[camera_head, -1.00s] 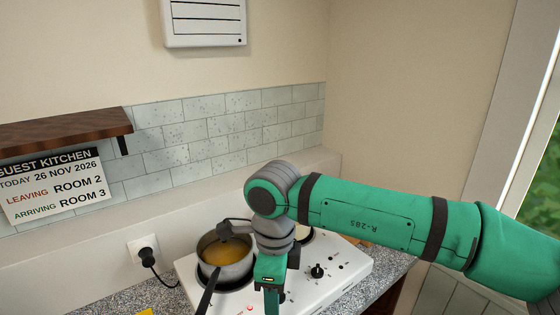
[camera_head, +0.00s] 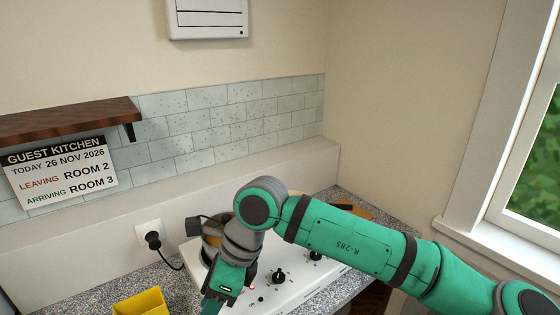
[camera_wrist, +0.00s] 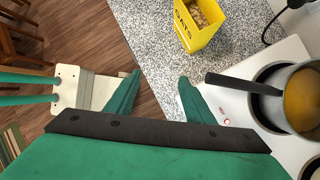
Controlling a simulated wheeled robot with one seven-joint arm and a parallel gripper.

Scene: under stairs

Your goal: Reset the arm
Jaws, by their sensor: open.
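My gripper (camera_head: 214,304) is at the bottom of the head view, in front of the hob's left front part, with its fingertips cut off by the frame edge. In the wrist view my gripper (camera_wrist: 159,82) has its two green fingers apart with nothing between them. The gap lies over the counter's front edge, with floor visible below. My green arm (camera_head: 350,238) reaches in from the right and hides part of the hob.
A pot (camera_wrist: 300,97) with orange-yellow contents stands on the white hob (camera_wrist: 228,102), its dark handle pointing toward my fingers. A yellow oats box (camera_wrist: 200,25) stands on the speckled counter (camera_wrist: 150,32). A wall plug (camera_head: 152,240) and a shelf (camera_head: 70,120) are behind.

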